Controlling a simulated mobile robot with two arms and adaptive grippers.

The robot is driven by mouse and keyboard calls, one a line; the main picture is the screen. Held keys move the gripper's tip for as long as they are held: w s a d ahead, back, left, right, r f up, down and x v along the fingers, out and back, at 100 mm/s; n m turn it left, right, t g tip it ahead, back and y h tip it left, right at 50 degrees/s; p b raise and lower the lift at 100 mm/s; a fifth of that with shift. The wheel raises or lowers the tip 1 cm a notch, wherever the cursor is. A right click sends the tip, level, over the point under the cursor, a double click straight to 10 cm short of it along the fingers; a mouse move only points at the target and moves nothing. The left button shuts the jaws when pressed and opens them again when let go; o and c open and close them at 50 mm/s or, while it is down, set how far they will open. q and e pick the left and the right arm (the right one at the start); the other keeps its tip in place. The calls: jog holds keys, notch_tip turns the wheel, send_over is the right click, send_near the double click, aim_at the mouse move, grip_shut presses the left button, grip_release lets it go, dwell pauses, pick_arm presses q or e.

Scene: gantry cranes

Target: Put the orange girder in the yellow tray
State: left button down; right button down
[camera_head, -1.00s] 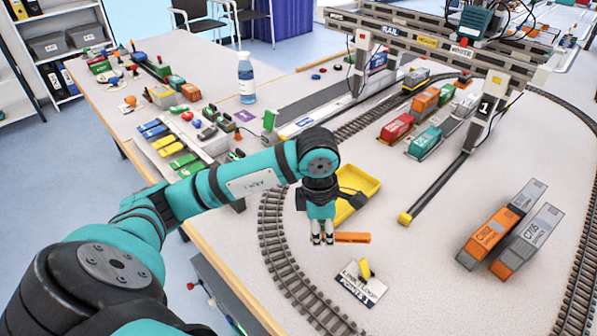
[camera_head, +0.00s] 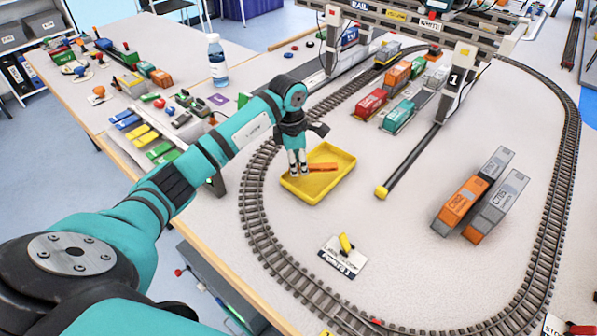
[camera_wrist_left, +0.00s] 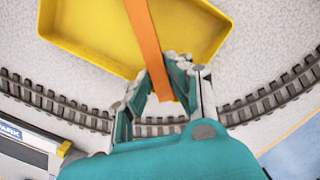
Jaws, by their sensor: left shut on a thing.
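The orange girder (camera_head: 322,168) is a flat orange bar held by one end in my left gripper (camera_head: 299,170). In the left wrist view the girder (camera_wrist_left: 147,42) runs away from between the fingers (camera_wrist_left: 163,85), over the yellow tray (camera_wrist_left: 85,45). In the head view the yellow tray (camera_head: 318,188) lies on the table, with the girder and fingertips over its inside. I cannot tell whether the girder touches the tray floor. My right gripper is not in view.
A curved rail track (camera_head: 262,235) passes left of the tray. A points block with a yellow lever (camera_head: 343,255) stands in front. A crane leg with a yellow end (camera_head: 381,192) is to the right. Orange and grey containers (camera_head: 470,205) stand further right.

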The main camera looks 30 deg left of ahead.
pick_arm(q)
jog(key=shift+s+f, duration=0.1)
jog(key=shift+f, duration=1.5)
jog(key=shift+f, duration=0.15)
jog(key=shift+f, duration=0.1)
jog(key=c, duration=1.5)
grip_release()
jog(key=r, duration=0.8)
jog(key=a+r, duration=0.1)
jog(key=r, duration=0.3)
jog(key=shift+s+r+b, duration=0.2)
jog(key=shift+s+b, duration=0.15)
jog(key=shift+s, duration=0.05)
